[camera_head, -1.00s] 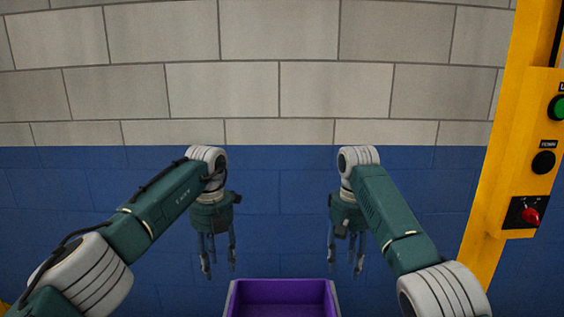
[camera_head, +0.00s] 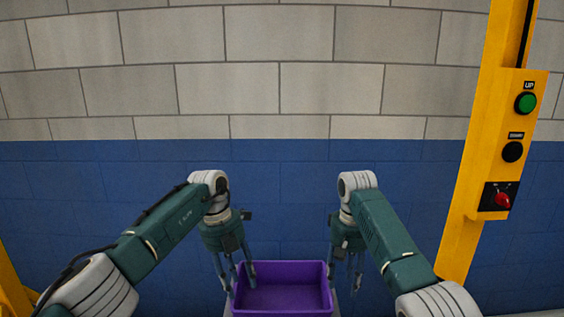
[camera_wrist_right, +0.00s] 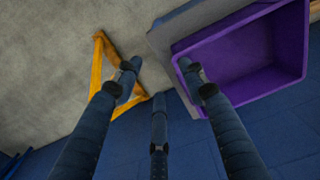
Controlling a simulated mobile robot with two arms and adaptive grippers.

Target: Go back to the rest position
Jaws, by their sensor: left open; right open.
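My left gripper (camera_head: 238,279) points down at the left side of the purple bin, its fingers spread and empty. Its fingertips overlap the bin's left edge in the head view; I cannot tell whether they touch it. My right gripper (camera_head: 346,276) points down just right of the bin, open and empty. Its fingers also show in the right wrist view (camera_wrist_right: 158,85), spread apart with nothing between them.
The purple bin (camera_head: 283,307) looks empty and stands in front of me, on a grey surface in the right wrist view. A yellow post (camera_head: 484,165) with green, black and red controls stands at the right. A grey and blue block wall (camera_head: 280,160) lies behind.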

